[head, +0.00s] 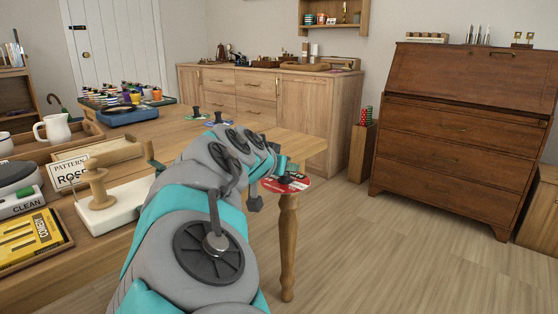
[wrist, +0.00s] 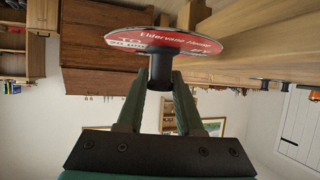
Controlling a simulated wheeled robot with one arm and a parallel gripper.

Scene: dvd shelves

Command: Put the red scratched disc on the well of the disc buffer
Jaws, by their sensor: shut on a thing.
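The red disc (head: 296,186) has a white-lettered label and a black knob at its centre. My gripper (wrist: 160,82) is shut on that black knob (wrist: 161,66), and the disc (wrist: 190,42) also shows in the wrist view. In the head view my gripper (head: 283,167) holds the disc just off the table's right end, over the floor. My arm hides part of the table. A blue, low box-like device (head: 107,117) stands farther back on the table, and a grey rounded device (head: 14,176) stands at the left edge. I cannot tell which is the buffer.
Two more knobbed discs, one blue (head: 218,123) and one green (head: 197,117), lie on the table (head: 165,138).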

